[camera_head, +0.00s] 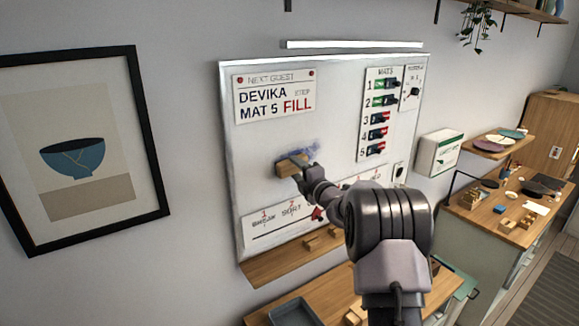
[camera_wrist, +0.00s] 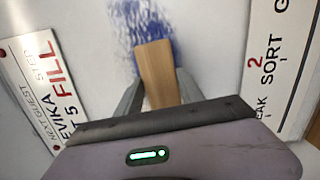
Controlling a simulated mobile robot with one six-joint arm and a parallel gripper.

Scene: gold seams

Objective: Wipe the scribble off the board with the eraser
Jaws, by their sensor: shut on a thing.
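The white board (camera_head: 262,136) hangs on the wall in the middle of the head view. A blue scribble (camera_head: 311,147) is on its middle part, and it also shows in the wrist view (camera_wrist: 125,30) as dense blue strokes. My gripper (camera_head: 302,168) is shut on the wooden eraser (camera_head: 288,166) in front of the board. In the wrist view the eraser (camera_wrist: 157,65) sits between the two fingers and overlaps the scribble. The eraser is at or very near the board face; I cannot tell whether it touches. It hides part of the scribble.
A sign reading DEVIKA MAT 5 FILL (camera_head: 273,97) is above the scribble. A switch panel (camera_head: 380,113) is at the right and a BREAK/SORT strip (camera_head: 262,222) below. A wooden ledge (camera_head: 265,269) with blocks runs under the board.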

